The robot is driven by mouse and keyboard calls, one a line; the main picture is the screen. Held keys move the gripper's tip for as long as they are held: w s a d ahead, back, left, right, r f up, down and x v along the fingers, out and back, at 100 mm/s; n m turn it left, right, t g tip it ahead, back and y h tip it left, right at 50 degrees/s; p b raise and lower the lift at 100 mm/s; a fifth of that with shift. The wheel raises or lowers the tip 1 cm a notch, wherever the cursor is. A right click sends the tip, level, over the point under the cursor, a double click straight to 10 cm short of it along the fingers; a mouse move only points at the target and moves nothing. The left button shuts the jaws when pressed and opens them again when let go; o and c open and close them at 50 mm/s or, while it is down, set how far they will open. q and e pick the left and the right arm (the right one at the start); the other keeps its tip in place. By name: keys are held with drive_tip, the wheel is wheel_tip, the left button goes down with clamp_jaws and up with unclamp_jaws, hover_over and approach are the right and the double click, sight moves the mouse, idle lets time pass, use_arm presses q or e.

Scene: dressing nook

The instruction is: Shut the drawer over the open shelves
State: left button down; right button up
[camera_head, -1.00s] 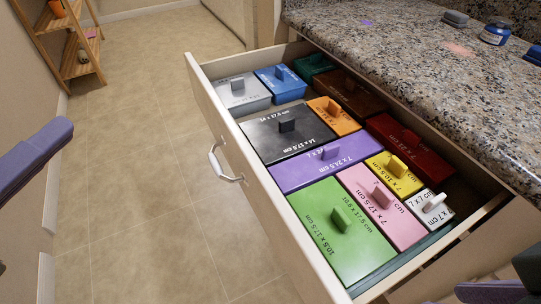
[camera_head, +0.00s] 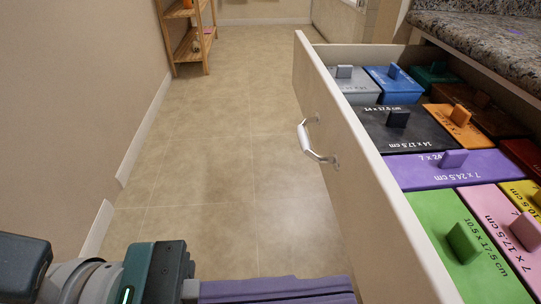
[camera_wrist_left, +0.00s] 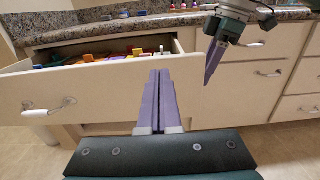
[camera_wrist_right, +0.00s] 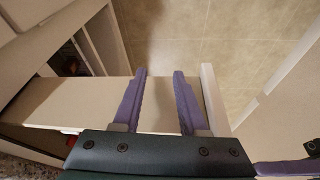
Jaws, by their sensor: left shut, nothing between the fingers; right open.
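The drawer (camera_head: 362,170) stands pulled out at right in the head view, its pale front facing the floor at left. A silver bar handle (camera_head: 314,142) is on its front; the handle also shows in the left wrist view (camera_wrist_left: 48,108). My left gripper (camera_head: 350,290), purple-fingered, is shut and empty, low in front of the drawer front. In its wrist view (camera_wrist_left: 160,72) the fingers point toward the drawer; contact is unclear. My right gripper (camera_wrist_right: 160,73) is open, above a pale drawer panel (camera_wrist_right: 60,102). The open shelves (camera_wrist_right: 75,60) show partly beside the cabinet.
Labelled, lidded boxes, including a green one (camera_head: 465,245) and a purple one (camera_head: 455,168), fill the drawer. A granite counter (camera_head: 470,38) is above. A wooden rack (camera_head: 185,40) stands by the left wall. The tiled floor (camera_head: 220,150) is clear.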

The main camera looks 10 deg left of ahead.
sight(430, 284)
use_arm(q)
drive_tip(key=shift+x, duration=2.75)
use_arm(e)
drive_tip(key=shift+f, duration=0.1)
drive_tip(key=shift+f, duration=0.1)
